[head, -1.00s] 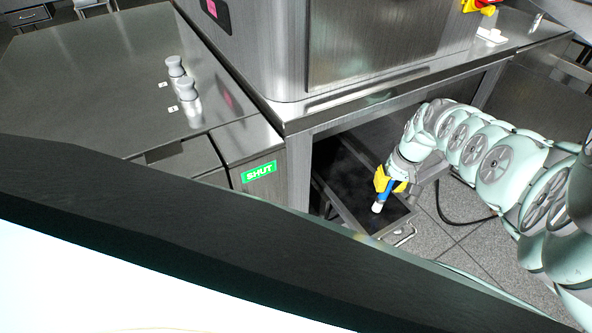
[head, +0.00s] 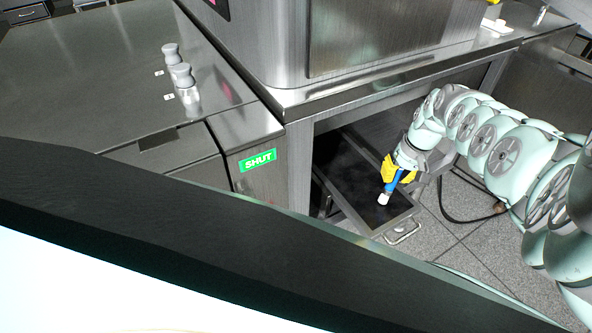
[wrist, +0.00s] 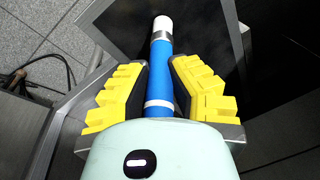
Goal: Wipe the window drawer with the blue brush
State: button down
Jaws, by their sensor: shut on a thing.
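The blue brush (head: 390,189) has a blue handle and a white tip. My gripper (head: 398,172), with yellow finger pads, is shut on its handle. The brush (wrist: 162,70) also shows in the wrist view between the yellow fingers (wrist: 160,88), its white end pointing away from me. The window drawer (head: 407,211) is an open metal drawer with a dark, smudged panel inside, under the big steel machine. The brush tip is over the drawer's dark panel near its front right; I cannot tell whether it touches. The drawer also shows in the wrist view (wrist: 208,22).
The steel machine (head: 380,50) stands above the drawer opening. A steel counter (head: 90,80) with two grey knobs (head: 182,76) is at the left, beside a green "SHUT" label (head: 257,160). A dark cable (head: 463,219) lies on the tiled floor at the right.

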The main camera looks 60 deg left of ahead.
jog(key=shift+w+f, duration=0.1)
jog(key=shift+w, duration=0.15)
jog(key=shift+w+b, duration=0.3)
jog(key=shift+b, duration=0.35)
jog(key=shift+w+d+b, duration=0.15)
jog(key=shift+w+b, duration=0.6)
jog(key=shift+b, duration=0.4)
jog(key=shift+w+b, duration=0.45)
jog(key=shift+b, duration=0.6)
jog(key=shift+w, duration=0.1)
jog(key=shift+w+b, duration=0.25)
jog(key=shift+b, duration=0.3)
jog(key=shift+r, duration=0.25)
